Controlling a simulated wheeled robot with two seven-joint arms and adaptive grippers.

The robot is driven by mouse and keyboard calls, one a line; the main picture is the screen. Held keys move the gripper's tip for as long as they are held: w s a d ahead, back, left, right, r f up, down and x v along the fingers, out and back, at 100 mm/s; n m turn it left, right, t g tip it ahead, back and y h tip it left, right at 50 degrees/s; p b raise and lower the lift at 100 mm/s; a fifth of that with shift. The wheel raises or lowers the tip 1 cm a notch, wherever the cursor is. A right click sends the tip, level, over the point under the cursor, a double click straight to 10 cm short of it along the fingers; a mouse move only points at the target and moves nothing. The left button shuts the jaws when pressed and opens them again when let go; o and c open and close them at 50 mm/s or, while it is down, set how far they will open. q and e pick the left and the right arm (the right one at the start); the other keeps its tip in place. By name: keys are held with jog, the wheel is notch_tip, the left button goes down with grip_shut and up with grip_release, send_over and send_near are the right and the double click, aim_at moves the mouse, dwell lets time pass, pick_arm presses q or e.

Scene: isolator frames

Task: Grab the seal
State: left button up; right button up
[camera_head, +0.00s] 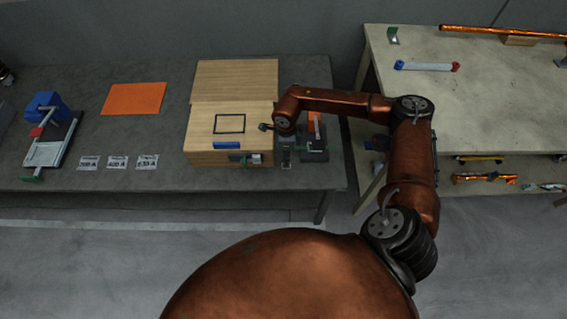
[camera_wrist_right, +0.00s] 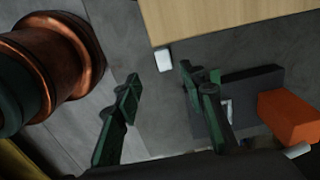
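A thin black square outline (camera_head: 230,123) lies on top of the light wooden box (camera_head: 200,145); I cannot tell whether it is the seal. The box also shows at the top of the right wrist view (camera_wrist_right: 225,20). My right gripper (camera_wrist_right: 160,74) is open, its two dark green fingers apart with nothing between them. It is over the grey table just beside the box. A small white block (camera_wrist_right: 163,59) shows beyond the fingertips, by the box edge. In the head view the right gripper is small and partly hidden by my wrist. My left gripper is not in view.
A dark fixture with an orange block (camera_wrist_right: 288,115) stands close to the right finger. A blue bar (camera_head: 227,145) is at the box's front. An orange sheet (camera_head: 133,98), white labels (camera_head: 117,162) and a blue-topped fixture (camera_head: 45,105) lie left. A pale table (camera_head: 490,95) stands right.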

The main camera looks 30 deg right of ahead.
notch_tip(320, 180, down, 2)
jog(key=shift+d+f, duration=0.1)
jog(key=shift+d, duration=0.05)
jog(key=f, duration=0.3)
jog(key=f+b, duration=0.1)
jog(key=f, duration=0.1)
jog(key=shift+w+d+f, duration=0.15)
jog(key=shift+w, duration=0.1)
jog(key=shift+c, duration=0.5)
grip_shut()
